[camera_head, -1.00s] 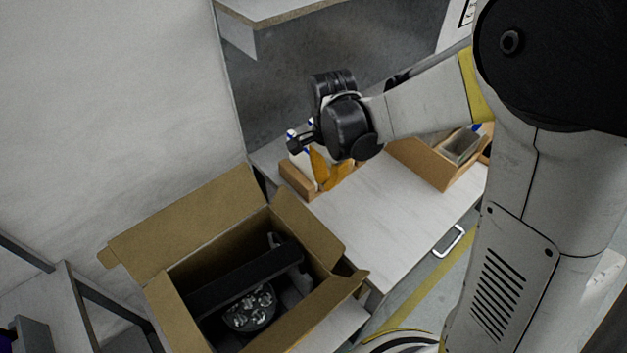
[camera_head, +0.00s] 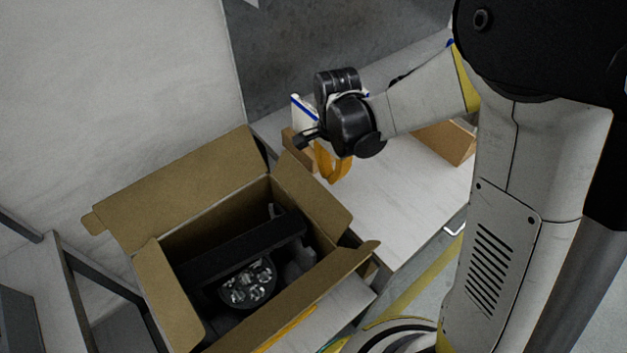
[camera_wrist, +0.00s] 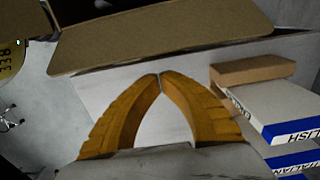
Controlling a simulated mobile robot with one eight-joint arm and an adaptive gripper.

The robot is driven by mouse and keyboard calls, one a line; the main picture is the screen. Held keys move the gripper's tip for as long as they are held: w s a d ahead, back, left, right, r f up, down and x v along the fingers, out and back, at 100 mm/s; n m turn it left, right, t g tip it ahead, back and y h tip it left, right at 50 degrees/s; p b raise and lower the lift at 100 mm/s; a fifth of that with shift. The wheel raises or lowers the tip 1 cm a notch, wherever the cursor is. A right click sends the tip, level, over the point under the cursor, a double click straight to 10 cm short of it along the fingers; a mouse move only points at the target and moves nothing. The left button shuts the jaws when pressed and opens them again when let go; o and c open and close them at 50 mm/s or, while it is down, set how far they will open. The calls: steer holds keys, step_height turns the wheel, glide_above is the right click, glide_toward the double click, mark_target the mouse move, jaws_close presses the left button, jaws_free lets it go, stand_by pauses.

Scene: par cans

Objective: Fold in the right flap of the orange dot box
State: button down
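The open cardboard box (camera_head: 139,240) stands at lower left in the head view, with a black par can (camera_head: 249,284) inside. Its right flap (camera_head: 312,196) stands up and leans outward over the pale table. The back flap (camera_head: 178,190), left flap (camera_head: 166,294) and front flap (camera_head: 318,300) are also open. No orange dot is clear to see. My gripper (camera_head: 333,181) is right of the right flap, above the table and apart from the flap. In the wrist view its orange fingers (camera_wrist: 160,74) meet at the tips, empty, just short of a cardboard flap (camera_wrist: 160,38).
The pale table (camera_head: 395,205) is mostly clear. White-and-blue boxes (camera_wrist: 285,115) and a brown carton (camera_wrist: 252,70) lie close right of my fingers in the wrist view. Another cardboard box (camera_head: 447,141) sits at the table's far right. A grey rack (camera_head: 75,285) is at left.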

mark_target(314, 182)
stand_by(0.3)
steer(key=shift+s+a, duration=0.8)
steer(key=shift+a, duration=0.35)
steer(key=shift+s+a, duration=0.75)
steer(key=shift+a, duration=0.4)
steer(key=shift+s+a, duration=0.8)
steer(key=shift+a, duration=0.35)
steer(key=shift+w+d+r+p, duration=0.45)
steer(key=shift+d+r, duration=0.2)
steer(key=shift+r, duration=0.2)
steer(key=shift+w+d+r+p, duration=0.45)
steer(key=shift+d+r, duration=0.2)
steer(key=shift+r, duration=0.15)
step_height(314, 182, up, 9)
steer(key=p, duration=0.6)
steer(key=shift+f, duration=0.15)
